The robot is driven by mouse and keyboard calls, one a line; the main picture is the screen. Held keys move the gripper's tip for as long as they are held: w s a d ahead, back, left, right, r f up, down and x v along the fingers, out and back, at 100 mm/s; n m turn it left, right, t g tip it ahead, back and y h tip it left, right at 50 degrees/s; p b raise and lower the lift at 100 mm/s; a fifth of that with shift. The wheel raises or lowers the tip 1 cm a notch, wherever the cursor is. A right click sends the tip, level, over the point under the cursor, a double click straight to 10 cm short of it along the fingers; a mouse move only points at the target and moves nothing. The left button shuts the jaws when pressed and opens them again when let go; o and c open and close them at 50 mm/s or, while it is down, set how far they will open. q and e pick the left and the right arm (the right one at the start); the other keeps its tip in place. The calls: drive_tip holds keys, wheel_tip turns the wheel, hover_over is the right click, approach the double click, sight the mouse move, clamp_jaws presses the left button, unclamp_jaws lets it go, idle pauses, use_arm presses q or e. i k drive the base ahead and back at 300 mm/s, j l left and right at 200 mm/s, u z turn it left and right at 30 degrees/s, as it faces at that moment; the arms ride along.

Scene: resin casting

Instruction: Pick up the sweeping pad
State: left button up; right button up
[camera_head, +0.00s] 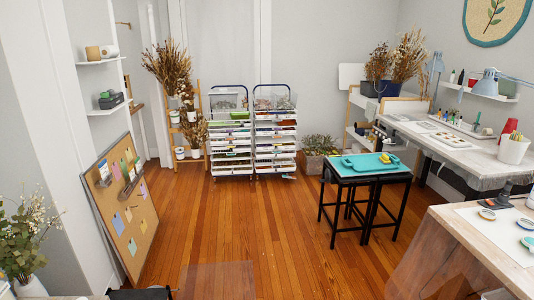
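I cannot pick out a sweeping pad with certainty. Neither of my grippers is in view.
The wooden floor (240,230) is open in the middle. A pale table (453,223) fills the lower right, and a long workbench (440,140) runs along the right wall. Two drawer carts (232,148) stand at the back. A cork board (128,228) leans at left.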

sight(385, 159)
drive_tip(key=i+j, duration=0.1)
drive_tip(key=i, duration=4.85)
drive_tip(key=i+j+z, duration=0.25)
drive_tip(key=i+z, duration=0.2)
drive_tip(key=i, duration=0.2)
drive_tip(key=i+j+z, duration=0.45)
drive_tip(key=i, duration=0.2)
drive_tip(key=i+j+z, duration=0.45)
drive_tip(key=z, duration=0.5)
drive_tip(key=j+z, duration=0.1)
drive_tip(key=z, duration=0.4)
drive_tip(key=j+z, duration=0.1)
drive_tip(key=z, duration=0.4)
drive_tip(key=j+z, duration=0.1)
drive_tip(key=z, duration=0.4)
